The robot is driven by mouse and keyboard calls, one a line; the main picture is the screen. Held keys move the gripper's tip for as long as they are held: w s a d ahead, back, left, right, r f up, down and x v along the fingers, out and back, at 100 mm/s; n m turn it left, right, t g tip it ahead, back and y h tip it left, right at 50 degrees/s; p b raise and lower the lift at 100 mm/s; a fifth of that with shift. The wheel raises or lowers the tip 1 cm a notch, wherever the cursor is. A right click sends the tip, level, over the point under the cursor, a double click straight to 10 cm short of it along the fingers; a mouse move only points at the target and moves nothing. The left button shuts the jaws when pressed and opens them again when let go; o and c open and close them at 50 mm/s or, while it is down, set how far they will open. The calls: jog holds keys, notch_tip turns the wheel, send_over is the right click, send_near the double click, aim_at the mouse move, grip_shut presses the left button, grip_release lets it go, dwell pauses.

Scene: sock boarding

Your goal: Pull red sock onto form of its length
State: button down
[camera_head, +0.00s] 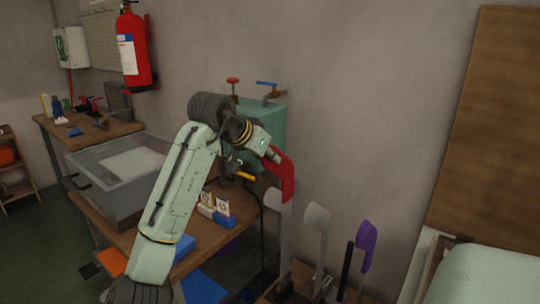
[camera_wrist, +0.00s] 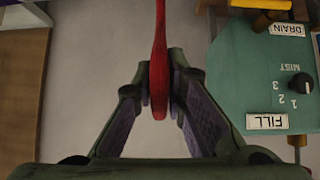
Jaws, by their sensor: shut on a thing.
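The red sock (camera_head: 286,178) is at the tall end of the row of forms, its toe end up and to the left. My gripper (camera_head: 271,156) is shut on that upper end. In the wrist view the red sock (camera_wrist: 159,70) is a thin strip, edge-on between the two fingertips (camera_wrist: 160,88), running up out of the frame. A pale form (camera_head: 274,199) with a pale post (camera_head: 285,235) stands just below and behind the sock. I cannot tell whether the sock is around a form. Another pale form (camera_head: 317,216) stands to the right, bare.
A purple sock-shaped piece (camera_head: 366,238) stands at the row's right end. The green tap box (camera_wrist: 268,75) is close on the right in the wrist view. A wooden bench (camera_head: 190,236) holds a grey basin (camera_head: 95,200) and small labelled boxes (camera_head: 222,208).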

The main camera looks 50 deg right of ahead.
aim_at(270, 195)
jog(key=shift+f+b, duration=2.65)
jog(key=shift+f, duration=3.35)
jog(key=c, duration=1.5)
grip_release()
jog(key=shift+c, duration=0.2)
jog(key=v, duration=1.2)
